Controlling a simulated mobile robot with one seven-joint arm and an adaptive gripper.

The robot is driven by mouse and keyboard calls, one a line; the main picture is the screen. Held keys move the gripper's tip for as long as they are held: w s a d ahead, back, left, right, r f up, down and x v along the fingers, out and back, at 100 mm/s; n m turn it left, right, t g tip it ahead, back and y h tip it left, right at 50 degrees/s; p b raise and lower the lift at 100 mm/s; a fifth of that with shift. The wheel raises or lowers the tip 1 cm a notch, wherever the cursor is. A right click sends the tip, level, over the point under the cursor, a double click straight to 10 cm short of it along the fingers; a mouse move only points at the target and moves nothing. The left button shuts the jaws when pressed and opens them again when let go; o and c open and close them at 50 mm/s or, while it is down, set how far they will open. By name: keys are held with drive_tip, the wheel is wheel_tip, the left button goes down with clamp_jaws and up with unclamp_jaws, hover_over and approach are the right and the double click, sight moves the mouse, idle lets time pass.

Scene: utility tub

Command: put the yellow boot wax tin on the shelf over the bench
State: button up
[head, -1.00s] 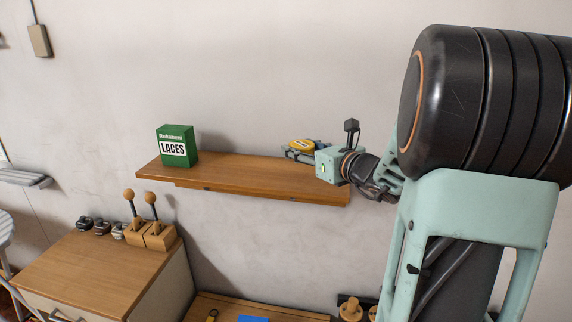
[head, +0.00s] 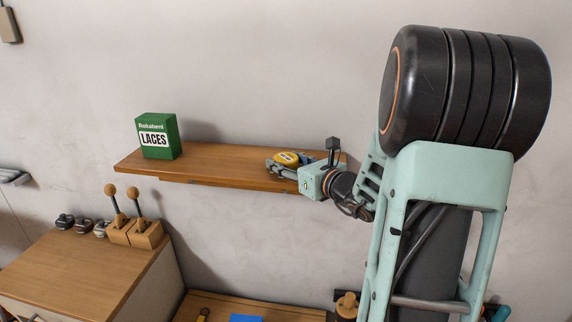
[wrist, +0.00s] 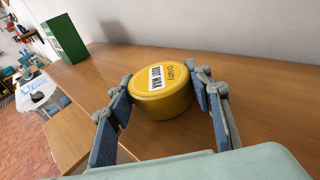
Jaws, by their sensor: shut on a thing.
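The yellow boot wax tin (wrist: 160,93) is a round, low tin with a white label, held between the two finger pads of my gripper (wrist: 168,100) in the wrist view. In the head view the tin (head: 287,158) is at the tip of my gripper (head: 283,164), over the right part of the wooden shelf (head: 222,160). The tin looks level, label upward. My gripper is shut on it. In the wrist view the shelf (wrist: 255,85) lies right under the tin; I cannot tell whether they touch.
A green laces box (head: 158,137) stands on the shelf's left part, with bare wood between it and the tin. The wall (head: 260,70) is behind.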

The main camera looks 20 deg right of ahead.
drive_tip(key=shift+a+f, duration=0.1)
drive_tip(key=o, duration=1.2)
drive_tip(key=b+v, duration=0.1)
drive_tip(key=v, duration=1.1)
drive_tip(key=shift+b, duration=0.3)
